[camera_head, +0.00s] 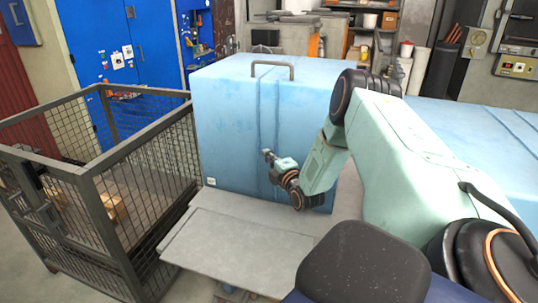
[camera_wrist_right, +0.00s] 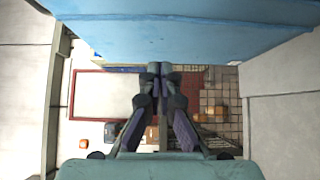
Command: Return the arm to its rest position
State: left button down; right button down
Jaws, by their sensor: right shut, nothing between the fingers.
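My right arm (camera_head: 385,150) reaches in from the right in the head view, bent at its elbow. Its gripper (camera_head: 268,155) is in front of the large light-blue box-shaped unit (camera_head: 225,120), near the unit's lower middle. In the right wrist view the fingers of the right gripper (camera_wrist_right: 160,70) are together at their tips, with nothing between them. The blue unit shows there along the top edge (camera_wrist_right: 190,35). Whether the gripper touches the unit cannot be told. My left gripper is not in view.
A grey flat shelf (camera_head: 235,250) juts out in front of the blue unit. A wire-mesh cage cart (camera_head: 125,190) with a small box (camera_head: 114,208) inside stands at the left. A handle (camera_head: 272,66) tops the blue unit. Blue cabinets (camera_head: 90,35) stand behind.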

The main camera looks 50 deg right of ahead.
jog(key=shift+s, duration=0.25)
jog(key=s+a+f+m+g+y+b, duration=0.1)
jog(key=s+a+f+m+g+y, duration=0.15)
jog(key=s+a+f+m, duration=0.35)
jog(key=s+a+f+m+g+y+b, duration=0.1)
jog(key=s+a+f+m+g, duration=0.25)
jog(key=a+f, duration=0.55)
jog(key=s+a+f+m+g+y+b, duration=0.15)
jog(key=s+a+f+m+g, duration=0.3)
jog(key=a, duration=0.45)
jog(key=s+a+f+g+b, duration=0.1)
jog(key=s+a+f+g, duration=0.1)
jog(key=s+a, duration=0.2)
jog(key=s+a+f+g+y+b, duration=0.1)
jog(key=s+a+f+g+b, duration=0.1)
jog(key=s, duration=0.9)
jog(key=s+a+f+g+y+b, duration=0.1)
jog(key=s+a+f+g+b, duration=0.1)
jog(key=s+a, duration=0.5)
jog(key=shift+s+f, duration=0.55)
jog(key=shift+f, duration=0.25)
